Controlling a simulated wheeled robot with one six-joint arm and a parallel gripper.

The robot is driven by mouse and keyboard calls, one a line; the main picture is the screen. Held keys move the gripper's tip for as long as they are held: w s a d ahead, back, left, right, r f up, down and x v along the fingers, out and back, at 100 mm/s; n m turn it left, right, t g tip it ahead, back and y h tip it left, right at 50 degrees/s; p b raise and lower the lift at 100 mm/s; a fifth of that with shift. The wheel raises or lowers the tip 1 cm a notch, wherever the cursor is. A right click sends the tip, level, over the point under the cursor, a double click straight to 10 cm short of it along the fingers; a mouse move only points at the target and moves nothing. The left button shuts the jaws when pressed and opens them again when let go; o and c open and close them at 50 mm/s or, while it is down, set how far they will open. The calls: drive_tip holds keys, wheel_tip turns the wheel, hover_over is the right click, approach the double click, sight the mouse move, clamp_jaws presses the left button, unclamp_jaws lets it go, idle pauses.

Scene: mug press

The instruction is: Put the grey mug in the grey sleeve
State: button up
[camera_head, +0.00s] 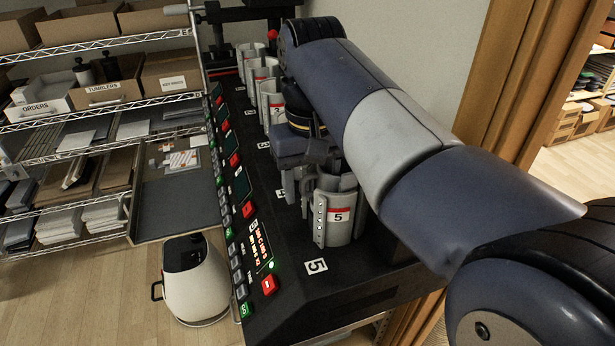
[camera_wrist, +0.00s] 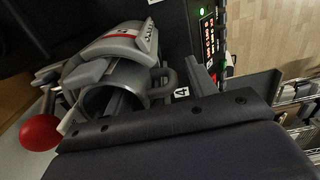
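The grey mug (camera_wrist: 101,101) shows in the wrist view with its open mouth toward the camera and its handle (camera_wrist: 170,82) to the right. It appears to sit inside the grey sleeve (camera_wrist: 128,42), which has a red band. In the head view the sleeve (camera_head: 333,231) stands upright at the near end of the press with a "5" label; the mug is mostly hidden there. My gripper (camera_head: 303,172) is just behind and above the sleeve's left side. In the wrist view its fingers (camera_wrist: 147,75) are spread, with the mug and handle between them and a gap beside the handle.
More grey sleeves (camera_head: 270,104) stand in a row behind. The press's front panel (camera_head: 262,245) carries red and green buttons. A red knob (camera_wrist: 38,132) is close to my gripper. A white container (camera_head: 194,285) stands on the floor left; wire shelves (camera_head: 95,121) hold boxes.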

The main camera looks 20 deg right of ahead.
drive_tip(key=shift+o, duration=0.5)
drive_tip(key=shift+r, duration=0.1)
wheel_tip(320, 180, up, 11)
drive_tip(key=shift+f, duration=0.2)
wheel_tip(320, 180, down, 11)
drive_tip(key=shift+r, duration=0.2)
drive_tip(key=shift+r+p, duration=0.75)
drive_tip(key=shift+r, duration=0.3)
